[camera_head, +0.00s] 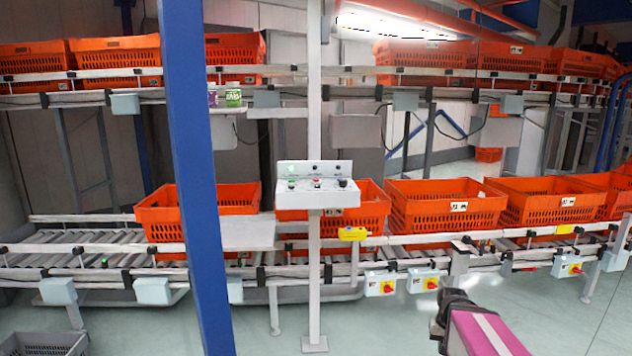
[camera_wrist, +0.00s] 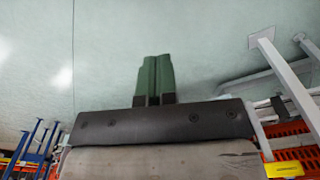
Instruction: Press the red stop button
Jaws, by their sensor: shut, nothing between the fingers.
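A grey control box (camera_head: 317,192) stands on a white post left of my arm. Its sloped face has a lit green lamp, and its ledge carries small buttons, including a small red one (camera_head: 317,184) near the middle and a dark knob at right. Red knobs on yellow plates also show on switch boxes (camera_head: 380,284) (camera_head: 424,281) (camera_head: 569,267) under the lower conveyor. My gripper shows in the wrist view (camera_wrist: 154,62), its green fingers together and empty over pale floor. In the head view, my dark wrist end is at lower right, apart from the control box.
Orange totes (camera_head: 445,206) line the lower conveyor behind the control box, and more stand on the upper one. A blue column (camera_head: 195,170) rises left of the post. A yellow box (camera_head: 352,233) sits on the conveyor rail. Pale floor is open in front.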

